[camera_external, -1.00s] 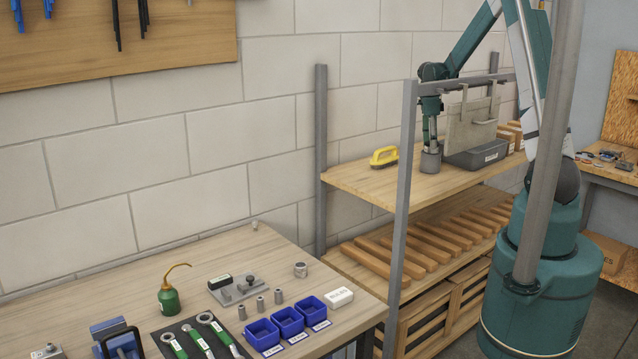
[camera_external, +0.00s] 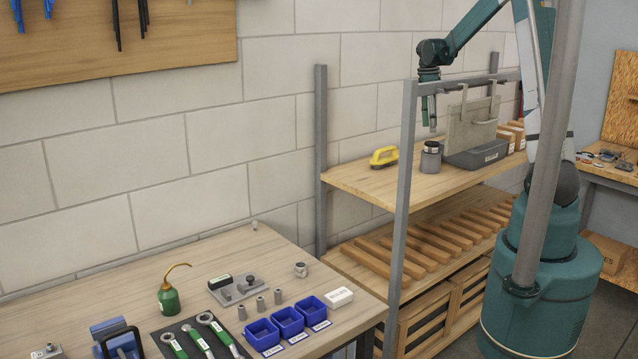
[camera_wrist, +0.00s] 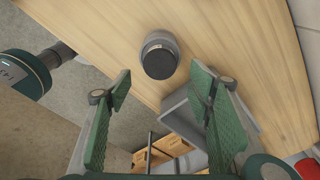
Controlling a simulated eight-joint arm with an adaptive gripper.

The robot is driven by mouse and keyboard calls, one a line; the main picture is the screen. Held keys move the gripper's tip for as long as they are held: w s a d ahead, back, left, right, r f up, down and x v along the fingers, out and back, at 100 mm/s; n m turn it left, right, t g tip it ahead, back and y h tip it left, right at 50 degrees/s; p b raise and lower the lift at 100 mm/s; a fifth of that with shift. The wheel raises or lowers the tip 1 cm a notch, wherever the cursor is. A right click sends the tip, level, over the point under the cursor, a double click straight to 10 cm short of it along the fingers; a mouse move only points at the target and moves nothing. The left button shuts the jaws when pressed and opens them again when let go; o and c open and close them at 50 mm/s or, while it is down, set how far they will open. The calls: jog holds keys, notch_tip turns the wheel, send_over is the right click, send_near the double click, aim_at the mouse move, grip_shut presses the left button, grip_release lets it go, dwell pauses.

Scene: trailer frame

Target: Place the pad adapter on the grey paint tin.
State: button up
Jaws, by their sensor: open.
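The grey paint tin (camera_external: 431,164) stands upright on the upper wooden shelf, beside a grey bin. A dark, round pad adapter (camera_external: 431,148) with a pale label rests on top of the tin, and it looks level. In the wrist view the adapter (camera_wrist: 160,63) shows as a dark disc, with the tin's grey rim (camera_wrist: 158,37) just behind it. My gripper (camera_external: 430,128) is above the tin, pointing down, and is clear of the adapter. Its green-padded fingers (camera_wrist: 162,84) are spread apart with nothing between them.
A yellow-handled tool (camera_external: 384,157) lies to the left on the shelf. A grey shelf post (camera_external: 404,190) stands in front. Free shelf surface lies left of the tin.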

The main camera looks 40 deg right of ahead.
jog(key=shift+w+a+r, duration=0.15)
jog(key=shift+r, duration=1.55)
